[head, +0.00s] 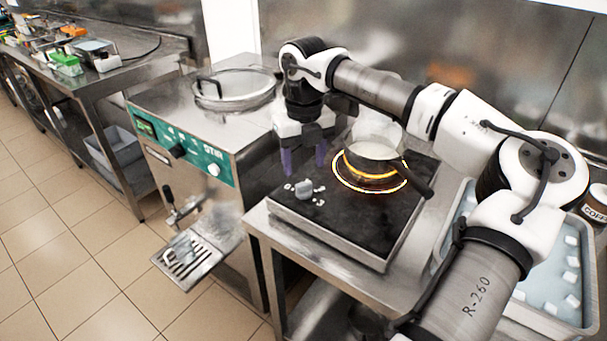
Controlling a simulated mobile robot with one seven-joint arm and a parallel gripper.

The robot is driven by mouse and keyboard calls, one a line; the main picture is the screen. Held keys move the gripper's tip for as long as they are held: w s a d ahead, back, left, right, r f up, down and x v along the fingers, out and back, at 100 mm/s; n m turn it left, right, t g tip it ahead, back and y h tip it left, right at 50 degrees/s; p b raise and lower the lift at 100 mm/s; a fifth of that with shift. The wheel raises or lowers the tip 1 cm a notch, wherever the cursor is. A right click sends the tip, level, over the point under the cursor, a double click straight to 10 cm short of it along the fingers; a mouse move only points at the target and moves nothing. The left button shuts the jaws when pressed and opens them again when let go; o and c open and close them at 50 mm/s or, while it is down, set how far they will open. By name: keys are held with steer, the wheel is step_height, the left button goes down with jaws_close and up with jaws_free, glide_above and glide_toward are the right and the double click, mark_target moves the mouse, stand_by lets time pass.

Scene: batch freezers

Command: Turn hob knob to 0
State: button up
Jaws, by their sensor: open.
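The hob (345,232) is a flat black-topped plate on a steel table. Its knob (305,189) is a small grey-white knob on the top near the left front corner, with pale marks around it. I cannot read which mark it points to. A glowing orange ring (392,187) shows on the hob around a pot (373,149) with a dark handle. My gripper (304,165) points down above the hob, behind and slightly above the knob in the picture. Its two purple fingers are apart, with nothing seen between them.
A batch freezer (205,185) with a green panel, spout and drip tray stands left of the hob. A steel counter (90,72) with containers is at the far left. The tiled floor in front is clear.

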mark_target(303, 183)
steer(key=shift+f+p, duration=0.5)
steer(key=shift+f, duration=2.3)
steer(key=c, duration=1)
steer(key=shift+n+b, duration=0.35)
steer(key=shift+n, duration=0.05)
steer(key=n+b, duration=0.2)
steer(key=n, duration=0.2)
steer(key=shift+n, duration=0.3)
steer(key=n+b, duration=0.2)
steer(key=n, duration=1)
steer(key=shift+n+b, duration=0.3)
steer(key=shift+n, duration=0.1)
steer(key=n, duration=0.5)
steer(key=shift+r+n, duration=0.1)
steer(key=shift+n, duration=0.3)
